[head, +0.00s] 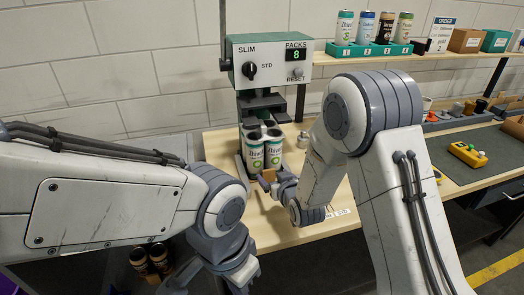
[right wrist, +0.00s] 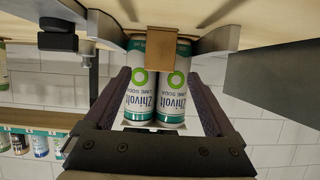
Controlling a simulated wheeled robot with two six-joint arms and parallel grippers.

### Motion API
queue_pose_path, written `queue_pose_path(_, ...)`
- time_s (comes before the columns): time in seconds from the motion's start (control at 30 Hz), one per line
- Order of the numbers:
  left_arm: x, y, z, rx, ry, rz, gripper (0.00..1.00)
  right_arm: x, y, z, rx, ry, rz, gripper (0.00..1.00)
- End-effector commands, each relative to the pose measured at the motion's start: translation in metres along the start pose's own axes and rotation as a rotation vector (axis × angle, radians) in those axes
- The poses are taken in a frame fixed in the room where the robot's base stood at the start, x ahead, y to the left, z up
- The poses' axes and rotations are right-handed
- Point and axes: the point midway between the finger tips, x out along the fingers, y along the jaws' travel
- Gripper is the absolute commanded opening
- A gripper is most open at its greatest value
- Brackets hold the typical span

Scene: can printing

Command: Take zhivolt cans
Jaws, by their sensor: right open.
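Zhivolt lime soda cans (head: 256,156), white with green and dark tops, stand upright in a tight group on the packing machine's (head: 270,62) base. In the right wrist view, upside down, two Zhivolt cans (right wrist: 140,95) show side by side with a tan block (right wrist: 162,75) across their lower part. My right gripper (head: 276,184) is low in front of the cans. In the wrist view its dark fingers (right wrist: 158,105) are open, one on either side of the two cans; I cannot tell if they touch. My left arm reaches in from the left; its fingers are out of view.
The machine's display reads 8 packs. A green tray (head: 368,50) with several sample cans stands on the shelf at the back. A yellow control box (head: 467,154) lies on the dark mat at right. The wooden table (head: 222,148) is bare left of the machine.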

Motion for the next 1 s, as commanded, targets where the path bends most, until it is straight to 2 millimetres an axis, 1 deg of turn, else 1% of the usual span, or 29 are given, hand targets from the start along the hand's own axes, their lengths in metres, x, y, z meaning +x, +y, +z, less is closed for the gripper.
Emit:
queue_pose_path(0.1, -0.009, 0.001, -0.001, 0.0, 0.0, 0.0, 0.0, 0.017, 0.001, 0.002, 0.0, -0.002, 0.0, 0.9)
queue_pose_path(0.2, -0.012, 0.001, -0.001, 0.0, 0.0, 0.0, 0.0, 0.031, 0.001, 0.002, 0.0, 0.0, 0.0, 0.9)
queue_pose_path(0.3, -0.013, 0.001, -0.001, 0.0, 0.0, 0.0, 0.0, 0.04, 0.001, 0.002, 0.0, 0.001, 0.0, 0.9)
queue_pose_path(0.57, -0.013, 0.001, -0.001, 0.0, 0.0, 0.0, 0.0, 0.043, 0.001, 0.003, 0.0, -0.001, 0.0, 0.9)
queue_pose_path(0.6, -0.013, 0.001, -0.001, 0.0, 0.0, 0.0, 0.0, 0.043, 0.001, 0.003, 0.0, -0.001, 0.0, 0.82)
queue_pose_path(0.67, -0.013, 0.001, -0.001, 0.0, 0.0, 0.0, 0.0, 0.043, 0.001, 0.003, 0.0, 0.0, 0.0, 0.59)
queue_pose_path(0.7, -0.013, 0.001, -0.001, 0.0, 0.0, 0.0, 0.0, 0.043, 0.001, 0.003, 0.0, 0.0, 0.0, 0.44)
queue_pose_path(0.77, -0.013, 0.001, -0.001, 0.0, 0.0, 0.0, 0.0, 0.043, 0.001, 0.003, 0.0, 0.0, 0.0, 0.21)
queue_pose_path(0.8, -0.013, 0.001, -0.001, 0.0, 0.0, 0.0, 0.0, 0.043, 0.001, 0.003, 0.0, 0.0, 0.0, 0.06)
queue_pose_path(0.83, -0.013, 0.001, -0.001, 0.0, 0.0, 0.0, 0.0, 0.043, 0.001, 0.003, 0.0, 0.0, 0.0, 0.0)
queue_pose_path(1.0, -0.013, 0.001, -0.001, 0.0, 0.0, 0.0, 0.0, 0.043, 0.001, 0.003, 0.0, 0.001, 0.0, 0.0)
